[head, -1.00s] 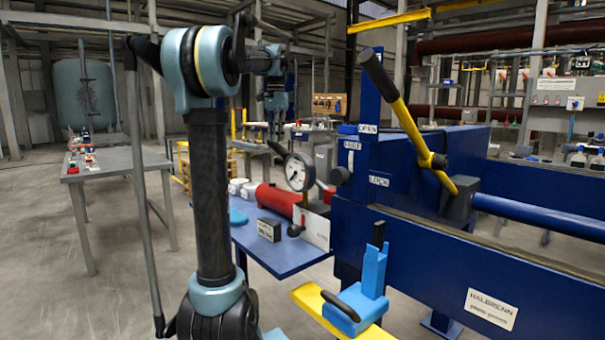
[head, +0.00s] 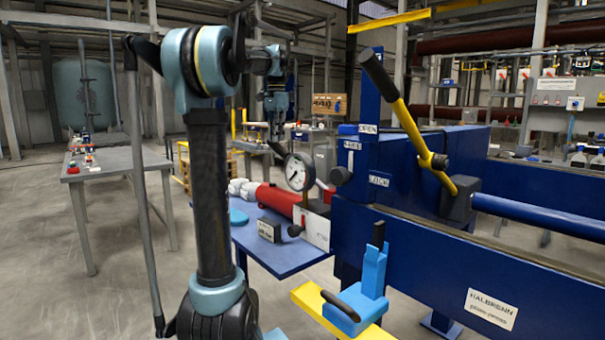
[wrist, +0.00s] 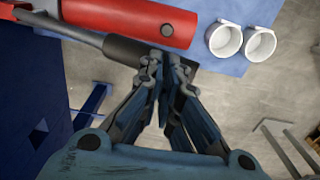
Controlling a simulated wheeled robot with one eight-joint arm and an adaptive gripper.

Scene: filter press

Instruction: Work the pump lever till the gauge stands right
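The pressure gauge (head: 298,172) has a round white face and stands above the red pump cylinder (head: 276,198); its needle is too small to read surely. The pump lever's black grip (head: 277,149) rises to the left of the gauge. In the wrist view the lever shows as a grey rod with a black grip (wrist: 125,50), beside the red cylinder (wrist: 140,18). My gripper (wrist: 168,62) has its fingertips close together over the grip, seemingly against it, not clearly around it. In the head view my gripper (head: 276,136) is just above the grip, partly hidden by distance.
The pump stands on a blue table (head: 265,253), with white cups (wrist: 225,40) and a small dark sign (head: 269,231). The blue press frame (head: 440,250) stands at right with a yellow lever with black handle (head: 420,135). A light-blue bracket (head: 372,275) sits in front.

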